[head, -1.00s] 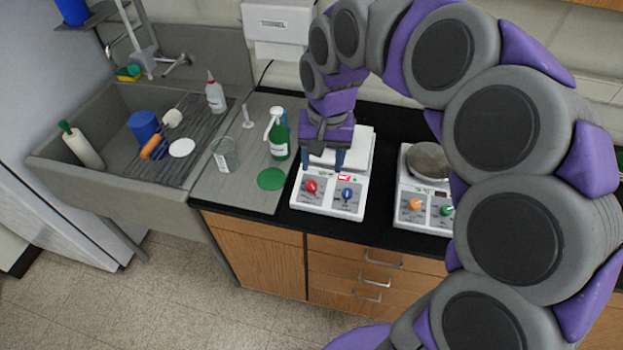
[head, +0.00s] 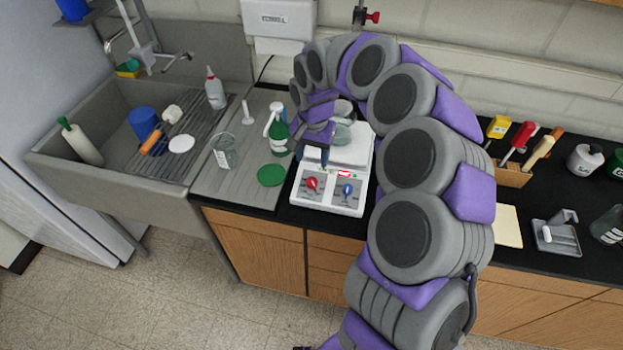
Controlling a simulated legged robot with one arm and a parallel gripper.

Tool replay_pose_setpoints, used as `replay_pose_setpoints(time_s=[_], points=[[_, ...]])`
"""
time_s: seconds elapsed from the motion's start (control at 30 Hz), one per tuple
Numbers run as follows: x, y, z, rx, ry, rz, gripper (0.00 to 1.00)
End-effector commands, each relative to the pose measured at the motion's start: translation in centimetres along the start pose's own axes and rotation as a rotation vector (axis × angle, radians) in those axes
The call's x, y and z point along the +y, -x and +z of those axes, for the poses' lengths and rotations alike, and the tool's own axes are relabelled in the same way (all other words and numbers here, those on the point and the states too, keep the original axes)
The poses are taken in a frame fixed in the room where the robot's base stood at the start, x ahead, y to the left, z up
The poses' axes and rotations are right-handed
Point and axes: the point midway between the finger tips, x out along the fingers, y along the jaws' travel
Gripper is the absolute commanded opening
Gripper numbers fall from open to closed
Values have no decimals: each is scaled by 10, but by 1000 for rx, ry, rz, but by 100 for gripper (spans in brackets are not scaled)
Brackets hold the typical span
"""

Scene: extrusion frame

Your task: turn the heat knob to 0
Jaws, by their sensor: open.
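A white hot plate (head: 330,208) stands on the black counter in the head view. Its front panel has a red knob (head: 313,184) at left and a blue knob (head: 347,189) at right, with a small lit red display (head: 344,174) above. The lettering is too small to read, so I cannot tell the settings or which knob is labelled heat. My gripper (head: 312,160) is open, pointing down above the panel's back edge, behind the red knob and apart from it. Glassware (head: 342,132) shows behind my gripper over the plate's top, partly hidden.
A green disc (head: 271,175), a green bottle (head: 279,137) and a beaker (head: 224,152) stand left of the hot plate, beside the sink (head: 60,175). My arm covers the counter to its right. A wooden tool holder (head: 512,174) and a pale pad (head: 508,226) lie farther right.

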Motion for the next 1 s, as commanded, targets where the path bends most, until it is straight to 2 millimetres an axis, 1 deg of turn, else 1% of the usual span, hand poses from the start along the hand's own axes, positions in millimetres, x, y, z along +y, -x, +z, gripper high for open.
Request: replay_pose_setpoints(time_s=[0.03,0.3,0.4,0.5,0.67,0.93,0.97,1.0], points=[[0,-12,2,-6,2,2,58],[0,-63,1,-3,0,0,58],[0,-78,0,-1,0,-1,58],[0,-88,1,-2,0,0,58],[0,-97,1,-2,1,0,58],[0,-98,1,-1,0,-1,58],[0,-98,1,-1,0,-1,58],[0,-98,0,0,0,-1,54]])
